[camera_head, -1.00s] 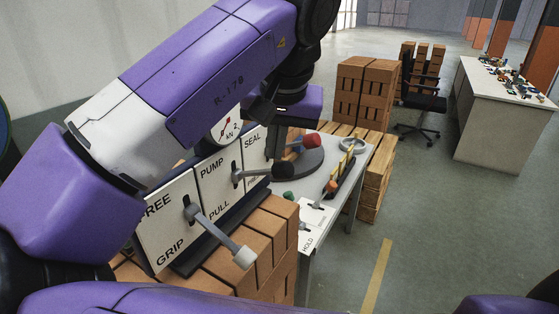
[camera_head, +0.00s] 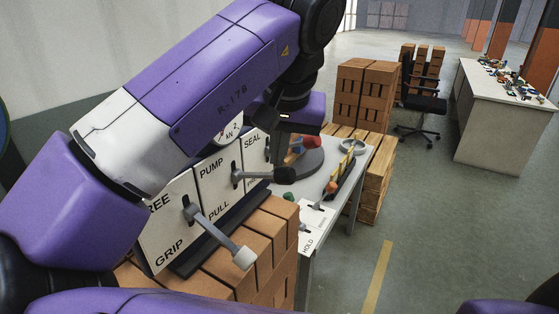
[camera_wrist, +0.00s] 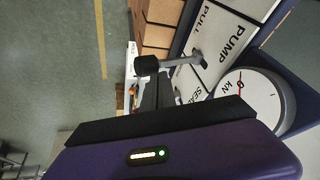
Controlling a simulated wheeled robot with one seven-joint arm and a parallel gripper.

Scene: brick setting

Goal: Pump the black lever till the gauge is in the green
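The black lever (camera_head: 285,175) sticks out from the PUMP panel (camera_head: 214,180), between the pale-knobbed FREE/GRIP lever and the SEAL panel. Its black knob (camera_wrist: 146,66) and grey rod also show in the wrist view. The round white gauge (camera_head: 228,130) is mostly behind my arm. In the wrist view the gauge (camera_wrist: 262,104) shows its red needle and kN mark; its green zone cannot be made out. My gripper (camera_wrist: 155,88) is close to the black knob, its dark fingers pointing at it. Whether they touch it or are parted is unclear.
The FREE/GRIP lever (camera_head: 222,239) sticks out at the front left. Brick stacks (camera_head: 270,245) stand below the panels. A grey table (camera_head: 340,190) with small parts is behind them.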

